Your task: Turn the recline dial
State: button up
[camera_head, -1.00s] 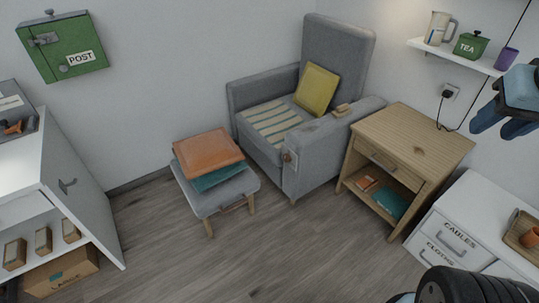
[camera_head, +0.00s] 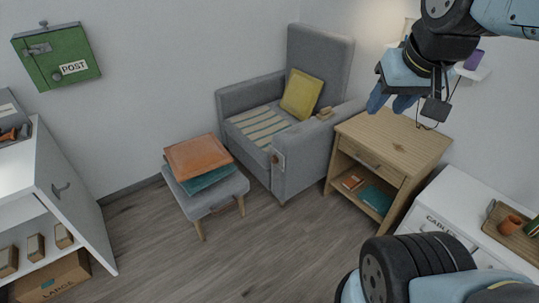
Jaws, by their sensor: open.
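The grey armchair (camera_head: 318,170) stands against the back wall with a yellow cushion on it. A small round fitting, which looks like the recline dial (camera_head: 278,158), sits on the front of its near armrest; it is too small to read its setting. My gripper (camera_head: 391,101) is at the upper right, with its blue fingers pointing down. It is open and appears empty, well apart from the dial. In the picture it overlaps the wall above the wooden side table.
A footstool (camera_head: 226,191) with orange and teal cushions stands left of the chair. A wooden side table (camera_head: 415,143) stands close to the chair's right. White drawers (camera_head: 461,212) are at the right, a white cabinet (camera_head: 69,191) at the left. The floor (camera_head: 270,245) in front is clear.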

aim_at(274, 159)
jog(key=u, duration=0.1)
jog(key=i, duration=1)
jog(key=z, duration=0.1)
